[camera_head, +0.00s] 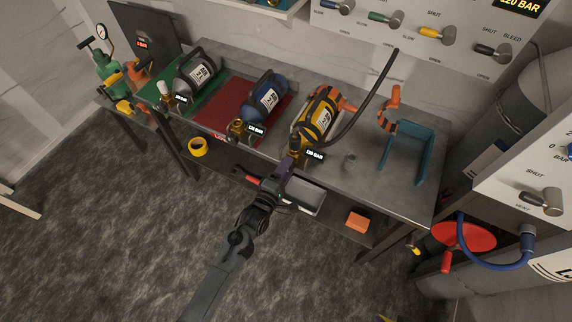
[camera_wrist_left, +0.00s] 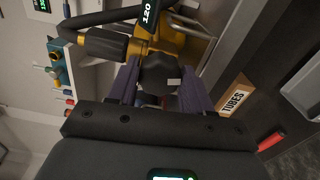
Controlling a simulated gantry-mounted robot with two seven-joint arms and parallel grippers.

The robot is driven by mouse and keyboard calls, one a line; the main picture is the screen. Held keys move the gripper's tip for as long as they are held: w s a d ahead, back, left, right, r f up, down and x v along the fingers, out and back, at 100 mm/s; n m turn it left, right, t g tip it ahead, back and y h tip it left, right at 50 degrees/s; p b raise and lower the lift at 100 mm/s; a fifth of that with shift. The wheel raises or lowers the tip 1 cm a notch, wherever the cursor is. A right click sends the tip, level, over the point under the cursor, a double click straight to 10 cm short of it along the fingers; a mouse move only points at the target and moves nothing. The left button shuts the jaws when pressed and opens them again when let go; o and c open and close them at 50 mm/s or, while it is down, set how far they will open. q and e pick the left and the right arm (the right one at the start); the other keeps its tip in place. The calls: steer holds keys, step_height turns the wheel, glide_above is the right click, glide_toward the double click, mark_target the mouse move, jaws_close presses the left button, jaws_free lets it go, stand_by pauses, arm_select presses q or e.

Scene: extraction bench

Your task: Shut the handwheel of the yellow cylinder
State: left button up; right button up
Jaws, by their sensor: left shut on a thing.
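The yellow cylinder (camera_head: 322,112) lies on the bench (camera_head: 362,170), its valve end towards the front edge. A small display near the valve reads about 120 BAR. My left gripper (camera_head: 290,160) reaches the valve from the front. In the left wrist view its two purple fingers (camera_wrist_left: 160,88) are shut on the black handwheel (camera_wrist_left: 158,72), one on each side. The brass valve body (camera_wrist_left: 172,38) is just beyond it. In the head view the handwheel is mostly hidden by my gripper. My right gripper is not in view.
A blue cylinder (camera_head: 265,97) on a red mat and a grey cylinder (camera_head: 196,72) on a green mat lie to the left. A black hose (camera_head: 376,95) rises by the yellow cylinder. A teal cradle (camera_head: 410,155) stands at right. A grey tray (camera_head: 304,196) is below.

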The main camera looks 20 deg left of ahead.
arm_select(q)
steer(key=shift+a+n+p, duration=0.15)
steer(key=shift+n+p, duration=2.15)
steer(key=shift+n, duration=5.9)
steer(key=shift+a+n+p, duration=0.15)
steer(key=shift+n+p, duration=2.15)
steer(key=shift+n, duration=5.9)
steer(key=o, duration=1.1)
steer(key=shift+c, duration=0.2)
